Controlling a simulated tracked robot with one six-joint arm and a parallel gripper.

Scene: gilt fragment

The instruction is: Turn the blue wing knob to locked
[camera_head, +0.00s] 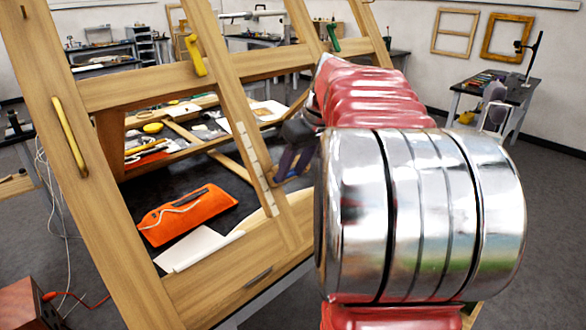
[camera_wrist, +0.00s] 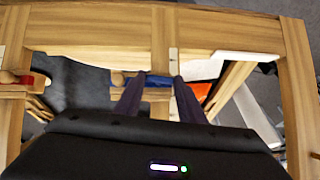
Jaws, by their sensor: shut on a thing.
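The blue wing knob (camera_wrist: 158,80) shows in the wrist view on a wooden upright of the frame. It lies crosswise between the two fingers of my gripper (camera_wrist: 157,92), which are shut on it. In the head view my gripper (camera_head: 288,163) reaches the middle upright beside a pale hinge-like strip. The knob cannot be clearly told from the fingers there, and my red and chrome arm covers much of the right side. I cannot read any locked mark.
The wooden frame (camera_head: 215,68) leans across the head view. It carries a yellow knob (camera_head: 195,55), a green knob (camera_head: 333,38) and a long yellow handle (camera_head: 69,136). An orange pouch (camera_head: 188,214) lies behind the frame. A red knob (camera_wrist: 17,78) shows at left in the wrist view.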

